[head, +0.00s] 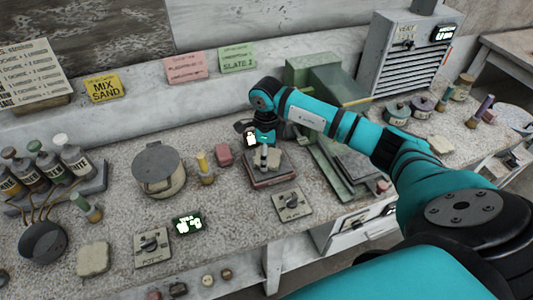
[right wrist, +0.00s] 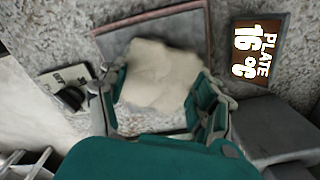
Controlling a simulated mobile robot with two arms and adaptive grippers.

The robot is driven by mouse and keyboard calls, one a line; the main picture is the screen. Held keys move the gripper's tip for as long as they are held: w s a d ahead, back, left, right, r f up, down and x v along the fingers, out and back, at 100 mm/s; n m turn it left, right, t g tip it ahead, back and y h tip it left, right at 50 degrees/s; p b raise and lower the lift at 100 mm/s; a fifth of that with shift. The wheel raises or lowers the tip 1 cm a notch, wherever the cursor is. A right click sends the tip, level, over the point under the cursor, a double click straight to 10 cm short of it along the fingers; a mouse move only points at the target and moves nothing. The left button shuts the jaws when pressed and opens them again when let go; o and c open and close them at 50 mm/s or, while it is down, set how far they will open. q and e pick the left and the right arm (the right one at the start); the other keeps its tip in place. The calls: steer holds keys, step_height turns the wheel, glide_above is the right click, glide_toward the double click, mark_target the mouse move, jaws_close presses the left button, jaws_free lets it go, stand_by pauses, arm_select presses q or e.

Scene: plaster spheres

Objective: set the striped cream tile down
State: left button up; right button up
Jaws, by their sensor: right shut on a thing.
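A cream tile (right wrist: 160,72) with an uneven outline lies between the fingers of my right gripper (right wrist: 158,92) in the right wrist view. No stripes can be made out on it. My right gripper is shut on it, over a square plate with a reddish rim (right wrist: 150,20). In the head view the gripper (head: 266,158) points down at this plate (head: 272,184), and the tile (head: 276,160) shows only in part behind the fingers. I cannot tell whether the tile touches the plate. My left gripper is not in view.
A display reading PLATE 16 °C (right wrist: 258,48) stands beside the plate. A knob box (head: 292,204) is in front, a pink block (head: 224,154) and lidded pot (head: 159,169) to the left, green machinery (head: 335,130) to the right. Another cream piece (head: 93,258) lies front left.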

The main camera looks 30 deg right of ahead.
steer(key=shift+f, duration=0.2)
steer(key=o, duration=1.4)
steer(key=shift+r+p, duration=1.1)
steer(key=shift+r, duration=0.95)
